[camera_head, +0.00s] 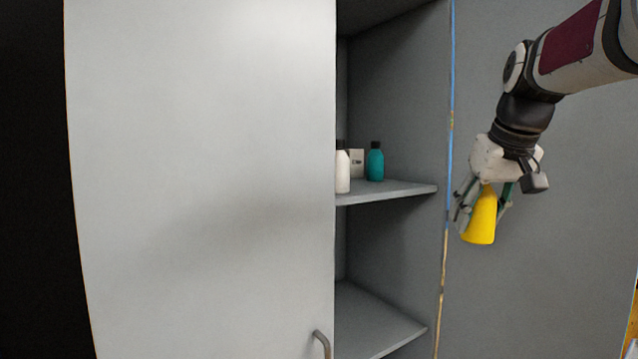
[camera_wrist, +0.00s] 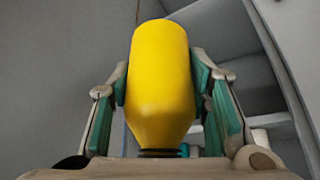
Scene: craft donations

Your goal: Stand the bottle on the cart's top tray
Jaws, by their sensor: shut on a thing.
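The yellow bottle (camera_head: 480,218) is held in my gripper (camera_head: 484,206) at the right of the head view, in the air in front of a grey panel. Its wide base points down, slightly to the left, and its neck end is up in the gripper. In the wrist view the bottle (camera_wrist: 160,85) sits between the two fingers, which press on its sides, with its dark cap end (camera_wrist: 160,152) close to the palm. The gripper is shut on it. The cart and its top tray are not recognisable in either view.
A grey cabinet stands with its white door (camera_head: 200,180) at left, with a handle (camera_head: 322,343). Its middle shelf (camera_head: 390,191) holds a white bottle (camera_head: 342,172), a teal bottle (camera_head: 375,163) and a small pale box (camera_head: 357,162). The lower shelf (camera_head: 375,325) looks bare where visible.

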